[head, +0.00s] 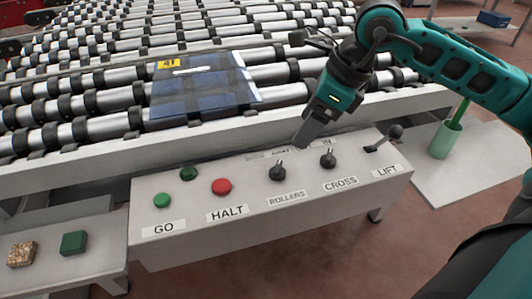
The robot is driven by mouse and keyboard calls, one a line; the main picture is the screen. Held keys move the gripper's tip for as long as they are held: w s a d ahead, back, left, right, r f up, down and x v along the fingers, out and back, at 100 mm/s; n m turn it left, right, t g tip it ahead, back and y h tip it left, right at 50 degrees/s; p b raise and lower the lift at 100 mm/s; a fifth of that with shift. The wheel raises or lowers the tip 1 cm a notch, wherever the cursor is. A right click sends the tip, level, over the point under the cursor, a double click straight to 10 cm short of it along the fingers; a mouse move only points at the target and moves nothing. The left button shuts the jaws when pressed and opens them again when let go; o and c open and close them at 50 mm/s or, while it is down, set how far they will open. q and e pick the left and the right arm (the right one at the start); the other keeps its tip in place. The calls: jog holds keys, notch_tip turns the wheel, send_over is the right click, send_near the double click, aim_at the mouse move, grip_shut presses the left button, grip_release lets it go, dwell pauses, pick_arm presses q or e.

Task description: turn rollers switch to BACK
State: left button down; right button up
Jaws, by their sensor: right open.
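The rollers switch (277,172) is a black knob on the sloped light-grey control panel, above the ROLLERS label (287,197). Its pointer sticks up, tilted slightly right. Small position labels (281,153) behind it are partly covered and too small to read surely. My right gripper (304,142) comes from the upper right and points down. Its tips are above and right of the rollers switch, between it and the cross switch (328,158), apparently apart from both. It is open and holds nothing visible. My left gripper is out of view.
The panel also has a green GO button (162,201), a red HALT button (222,187), a dark green lamp (188,173) and a LIFT lever (384,139). A green cup (446,140) stands at right.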

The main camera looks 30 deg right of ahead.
aim_at(279, 166)
jog(key=x, duration=1.2)
jog(key=shift+d+f+p, duration=0.15)
jog(key=shift+f+p, duration=0.15)
jog(key=shift+f, duration=0.1)
jog(key=c, duration=1.1)
